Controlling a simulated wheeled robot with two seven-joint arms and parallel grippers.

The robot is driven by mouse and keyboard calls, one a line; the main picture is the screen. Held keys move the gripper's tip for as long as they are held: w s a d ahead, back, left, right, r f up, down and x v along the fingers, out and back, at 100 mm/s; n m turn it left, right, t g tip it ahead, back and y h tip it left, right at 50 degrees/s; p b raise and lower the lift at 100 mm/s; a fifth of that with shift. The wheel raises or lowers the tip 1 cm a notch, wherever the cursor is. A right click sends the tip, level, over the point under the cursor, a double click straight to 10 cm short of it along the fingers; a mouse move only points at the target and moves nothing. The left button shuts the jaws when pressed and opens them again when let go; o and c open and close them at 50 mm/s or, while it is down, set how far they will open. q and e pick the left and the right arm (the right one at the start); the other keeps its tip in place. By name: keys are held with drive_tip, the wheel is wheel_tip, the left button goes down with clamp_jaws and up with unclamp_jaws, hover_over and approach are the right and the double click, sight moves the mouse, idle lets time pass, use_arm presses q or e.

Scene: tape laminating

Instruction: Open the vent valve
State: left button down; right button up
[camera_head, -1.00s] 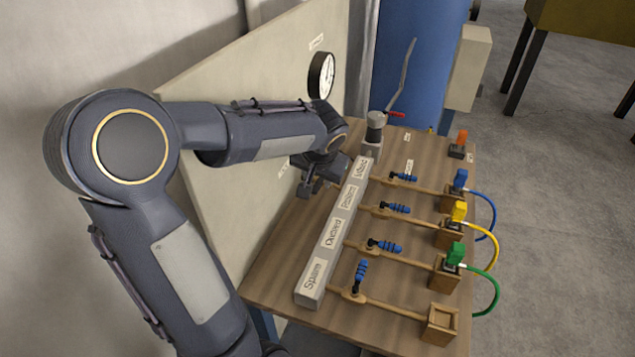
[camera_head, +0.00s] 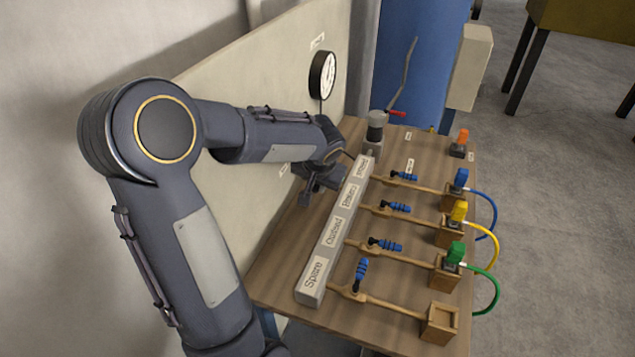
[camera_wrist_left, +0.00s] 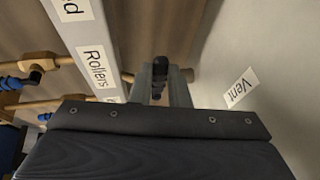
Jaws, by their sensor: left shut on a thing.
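The vent valve's dark handle (camera_wrist_left: 158,72) shows in the left wrist view, between the two grey fingers of my left gripper (camera_wrist_left: 161,84). The fingers are shut on it. A brown pipe stub (camera_wrist_left: 187,75) shows beside it, and the white "Vent" label (camera_wrist_left: 240,87) is on the pale surface to the right. In the head view my left gripper (camera_head: 316,188) is low between the back panel and the grey manifold bar (camera_head: 320,262). There the wrist hides the handle. My right gripper is in neither view.
The manifold has several branches with blue-handled valves, such as the Spare one (camera_head: 361,272). Coloured plugs and hoses (camera_head: 486,290) line the board's right edge. A gauge (camera_head: 322,75) is on the back panel (camera_head: 255,90). A blue cylinder (camera_head: 415,60) stands behind.

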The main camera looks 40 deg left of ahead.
use_arm(q)
drive_tip(key=w+d+n+g+b, duration=0.1)
drive_tip(key=n, duration=0.2)
drive_tip(key=w+d+n+g+y+b, duration=0.1)
drive_tip(key=w+d+n+b, duration=0.1)
drive_tip(key=n, duration=0.1)
drive_tip(key=w+d+n+g+b, duration=0.1)
drive_tip(key=n+b, duration=0.1)
drive_tip(key=n, duration=0.2)
drive_tip(key=shift+w+d+r+g+y, duration=0.2)
drive_tip(key=shift+w+g+y, duration=0.1)
drive_tip(key=shift+w+g, duration=0.1)
drive_tip(key=shift+w+d+n+g+p, duration=0.15)
drive_tip(key=shift+w+n+g+p, duration=0.3)
drive_tip(key=shift+n, duration=0.55)
drive_tip(key=w+n+g+p, duration=0.1)
drive_tip(key=w+n+p, duration=0.1)
drive_tip(key=n, duration=0.1)
drive_tip(key=shift+w+p, duration=0.1)
drive_tip(key=shift+p, duration=0.25)
drive_tip(key=shift+w+a+f+n+g+h+p, duration=0.15)
drive_tip(key=shift+w+n+g+h+p, duration=0.25)
drive_tip(key=shift+n+p, duration=0.3)
drive_tip(key=shift+w+a+r+n+g+h+p, duration=0.15)
drive_tip(key=shift+w+n+g+h+p, duration=0.25)
drive_tip(key=shift+n, duration=0.5)
drive_tip(key=shift+f, duration=0.15)
